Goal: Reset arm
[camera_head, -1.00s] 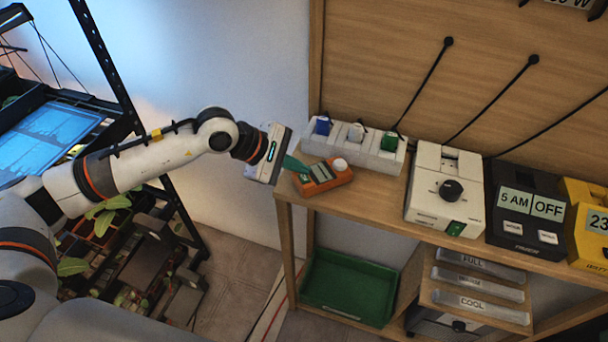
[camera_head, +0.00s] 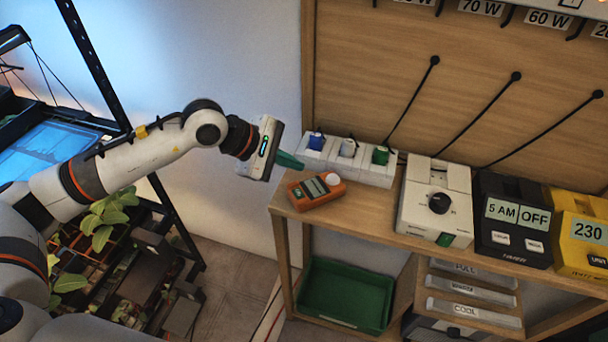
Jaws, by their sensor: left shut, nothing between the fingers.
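My left arm comes in from the left, and its gripper (camera_head: 290,161) is at the left end of the wooden shelf. Its teal fingers are shut with nothing between them. They point right, at the near left end of the white power strip (camera_head: 376,174) and above and behind the orange meter (camera_head: 316,190). The gripper looks apart from the meter. My right gripper is not in view.
On the wooden shelf (camera_head: 386,217) stand a white box with a black knob (camera_head: 436,200), a black timer (camera_head: 515,218) and a yellow unit (camera_head: 583,232). A green tray (camera_head: 345,293) sits below. A plant rack (camera_head: 100,60) stands at left.

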